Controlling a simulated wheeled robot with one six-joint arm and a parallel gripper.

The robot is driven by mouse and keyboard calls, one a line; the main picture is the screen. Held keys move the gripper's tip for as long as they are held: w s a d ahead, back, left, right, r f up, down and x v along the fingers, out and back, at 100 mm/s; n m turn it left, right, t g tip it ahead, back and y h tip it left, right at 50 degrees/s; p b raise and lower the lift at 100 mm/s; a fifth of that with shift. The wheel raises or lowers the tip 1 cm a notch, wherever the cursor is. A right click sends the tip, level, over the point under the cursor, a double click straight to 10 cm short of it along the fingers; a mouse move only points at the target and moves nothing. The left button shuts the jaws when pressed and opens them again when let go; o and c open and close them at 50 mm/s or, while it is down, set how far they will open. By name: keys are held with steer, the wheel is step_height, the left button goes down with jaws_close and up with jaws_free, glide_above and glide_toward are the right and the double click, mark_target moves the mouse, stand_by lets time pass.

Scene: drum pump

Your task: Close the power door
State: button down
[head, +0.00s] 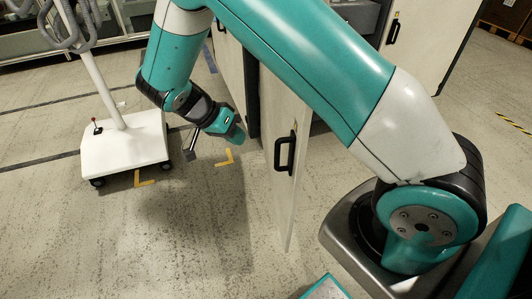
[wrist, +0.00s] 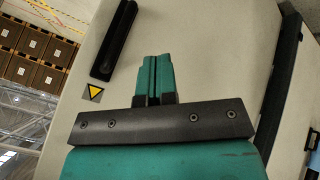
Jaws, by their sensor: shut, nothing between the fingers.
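A pale door (head: 283,190) with a black handle (head: 285,153) stands swung out from the cabinet in the head view. I take it to be the power door. My gripper (head: 236,134) is just left of this door, near its upper part, pointing down to the right. In the wrist view my gripper (wrist: 155,62) shows its two teal fingers shut together and empty. Behind them is a pale panel (wrist: 215,50) with a black bar handle (wrist: 116,42) and a yellow warning triangle (wrist: 96,92). I cannot tell whether the fingers touch the panel.
A white wheeled stand (head: 125,145) with a pole and grey hoses is at the left. Another pale cabinet door (head: 420,45) with a black handle is at the back right. Yellow corner marks lie on the floor. The floor left of the swung-out door is mostly clear.

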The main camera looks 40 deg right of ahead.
steer(key=s+d+f+p, duration=0.1)
steer(key=s+d+f, duration=0.4)
steer(key=shift+d+f, duration=0.15)
steer(key=shift+d, duration=0.1)
steer(key=shift+s+d, duration=0.1)
steer(key=shift+s, duration=0.05)
